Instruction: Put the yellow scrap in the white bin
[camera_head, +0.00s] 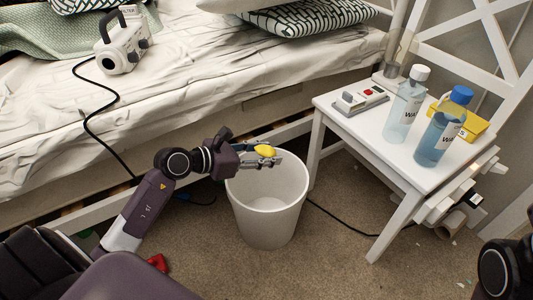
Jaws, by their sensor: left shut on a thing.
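The yellow scrap (265,151) is a small bright piece held between the fingers of my left gripper (262,158). My left gripper is shut on it, above the back part of the white bin's opening. The white bin (268,226) stands upright on the carpet between the bed and the white chair, and the visible part of its inside looks empty. My right gripper is not in view; only a dark part of my own body shows at the lower right edge.
The bed (200,80) is behind. A black cable crosses the carpet. A red item (157,262) lies at lower left.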

